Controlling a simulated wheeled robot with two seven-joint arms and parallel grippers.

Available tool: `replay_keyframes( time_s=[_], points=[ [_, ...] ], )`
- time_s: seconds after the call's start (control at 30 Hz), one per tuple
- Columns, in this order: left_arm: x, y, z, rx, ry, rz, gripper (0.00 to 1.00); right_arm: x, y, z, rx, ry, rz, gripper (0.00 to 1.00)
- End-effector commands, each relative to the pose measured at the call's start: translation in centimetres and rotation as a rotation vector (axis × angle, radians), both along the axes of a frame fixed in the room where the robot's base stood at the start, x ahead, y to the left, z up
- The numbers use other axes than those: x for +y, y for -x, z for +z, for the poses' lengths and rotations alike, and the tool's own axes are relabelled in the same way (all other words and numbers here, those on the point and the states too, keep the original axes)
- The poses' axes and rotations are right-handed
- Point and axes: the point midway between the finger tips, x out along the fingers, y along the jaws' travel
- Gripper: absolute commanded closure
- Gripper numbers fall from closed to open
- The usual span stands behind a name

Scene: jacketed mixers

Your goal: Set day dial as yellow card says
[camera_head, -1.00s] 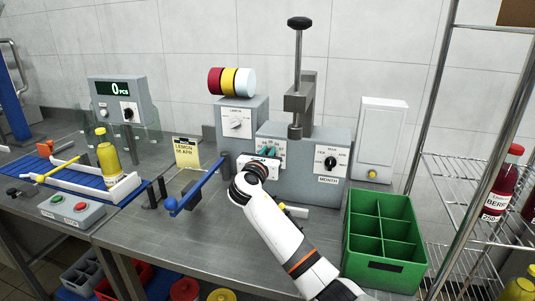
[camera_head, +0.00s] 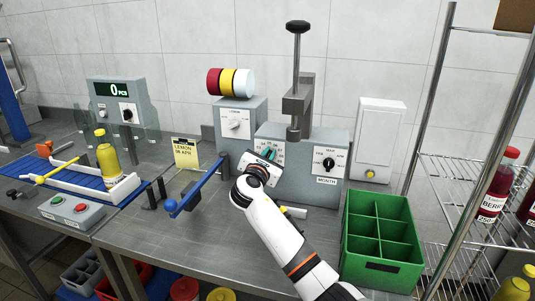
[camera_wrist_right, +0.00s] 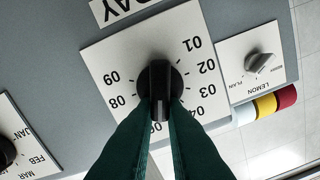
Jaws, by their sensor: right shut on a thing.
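The yellow card (camera_head: 186,153) stands on the table left of the machine and reads LEMON 06 APR. The day dial (camera_wrist_right: 183,28) is a white plate with numbers 01 to 09 around a black knob (camera_wrist_right: 158,78). My right gripper (camera_wrist_right: 160,108) is shut on that knob, its green fingers on either side; it also shows in the head view (camera_head: 267,154). The knob's bar points down in the wrist view, toward a partly hidden number that looks like 06. The fingers hide 05 and 07. My left gripper is not in view.
A blue-handled lever (camera_head: 195,190) stands in front of the machine. A green crate (camera_head: 382,240) sits at right, and a yellow bottle (camera_head: 108,158) at left.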

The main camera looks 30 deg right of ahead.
Motion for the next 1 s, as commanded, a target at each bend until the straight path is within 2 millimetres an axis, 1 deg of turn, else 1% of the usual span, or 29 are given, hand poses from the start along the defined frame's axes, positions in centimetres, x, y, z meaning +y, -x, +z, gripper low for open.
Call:
replay_keyframes(
  time_s=[0.3,0.77,0.8,0.87,0.9,0.93,1.0],
  points=[
    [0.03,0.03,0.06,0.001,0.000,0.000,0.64,-0.07,0.14,-0.29,-0.087,-0.078,0.001,1.00],
    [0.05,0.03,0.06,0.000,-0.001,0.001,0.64,-0.09,0.16,-0.33,-0.100,-0.091,0.001,1.00],
    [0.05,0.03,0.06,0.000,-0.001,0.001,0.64,-0.09,0.16,-0.33,-0.100,-0.091,0.001,0.88],
    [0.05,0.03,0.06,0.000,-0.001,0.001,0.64,-0.09,0.16,-0.33,-0.100,-0.091,0.001,0.78],
    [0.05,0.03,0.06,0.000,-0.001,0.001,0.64,-0.08,0.16,-0.31,-0.101,-0.090,0.000,0.71],
    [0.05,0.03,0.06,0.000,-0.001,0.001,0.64,-0.09,0.17,-0.29,-0.101,-0.090,0.000,0.67],
    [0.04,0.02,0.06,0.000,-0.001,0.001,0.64,-0.10,0.16,-0.26,-0.101,-0.090,0.001,0.67]
  ],
)
